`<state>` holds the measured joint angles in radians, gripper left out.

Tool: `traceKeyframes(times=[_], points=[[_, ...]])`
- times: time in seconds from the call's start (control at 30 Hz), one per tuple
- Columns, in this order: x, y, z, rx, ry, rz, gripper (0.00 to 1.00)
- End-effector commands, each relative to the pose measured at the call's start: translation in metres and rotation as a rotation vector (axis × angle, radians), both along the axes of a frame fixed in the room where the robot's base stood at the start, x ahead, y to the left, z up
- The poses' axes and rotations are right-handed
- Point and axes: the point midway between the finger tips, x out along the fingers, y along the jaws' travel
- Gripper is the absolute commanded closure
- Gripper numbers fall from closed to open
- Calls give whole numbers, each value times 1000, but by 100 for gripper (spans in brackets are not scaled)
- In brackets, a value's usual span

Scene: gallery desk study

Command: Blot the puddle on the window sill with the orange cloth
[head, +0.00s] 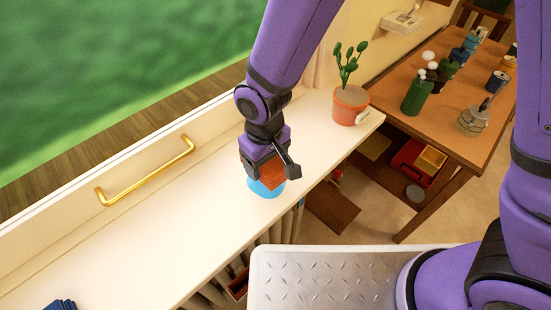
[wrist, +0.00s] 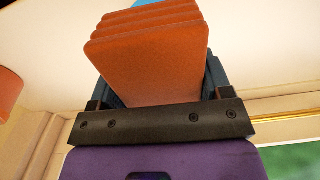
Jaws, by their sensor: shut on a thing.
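My gripper (head: 265,168) is low over the window sill (head: 150,248), shut on the orange cloth (head: 266,175). In the wrist view the folded, layered orange cloth (wrist: 150,62) sits between the two dark fingers. The blue puddle (head: 266,188) lies on the sill directly below the cloth and partly hidden by it. A bit of the blue puddle (wrist: 152,3) shows past the cloth's far edge in the wrist view. I cannot tell whether the cloth touches the puddle.
A potted plant (head: 349,104) stands at the sill's far right end. A brass window handle (head: 147,172) is left of the gripper. A dark blue object (head: 61,304) is at the lower left. A wooden table (head: 450,128) with jars and cans stands at the right. The sill between is bare.

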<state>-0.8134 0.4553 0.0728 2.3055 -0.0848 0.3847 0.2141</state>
Motion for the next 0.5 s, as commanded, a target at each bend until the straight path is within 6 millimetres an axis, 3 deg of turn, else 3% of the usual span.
traceKeyframes(times=[0.5], points=[[0,0,-43,0,0,1,53]])
